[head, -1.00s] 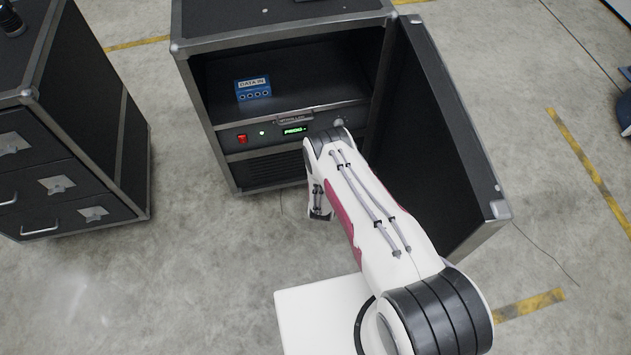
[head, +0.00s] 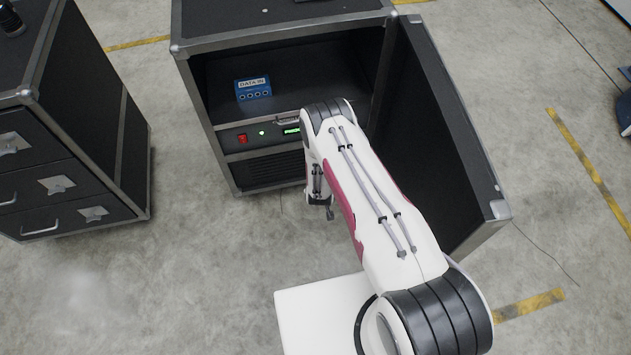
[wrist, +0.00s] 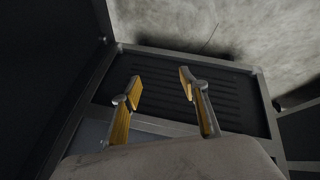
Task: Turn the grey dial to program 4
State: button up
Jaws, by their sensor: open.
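The grey dial is hidden behind my arm in the head view, and I cannot make it out in the wrist view. The control panel (head: 256,142) of the open black case carries a green-lit display (head: 291,130), now partly covered by my arm, so its number cannot be read. My gripper (wrist: 161,84) shows in the wrist view with its two yellow-lined fingers apart and nothing between them. Behind the fingers is a dark slatted vent (wrist: 200,88). In the head view the fingers cannot be made out clearly.
A red switch (head: 242,139) and a small green light (head: 262,133) sit left of the display. A blue DATA IN box (head: 253,90) stands on the shelf above. The open door (head: 440,130) bounds my arm's right side. A drawer cabinet (head: 70,150) stands left, with free floor between.

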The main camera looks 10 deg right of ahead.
jog(key=s+a+r+m+g+y, duration=0.1)
jog(key=a+r+g, duration=0.1)
jog(key=r, duration=0.5)
jog(key=shift+s+a+r, duration=0.25)
jog(key=shift+a, duration=0.25)
dwell(0.3)
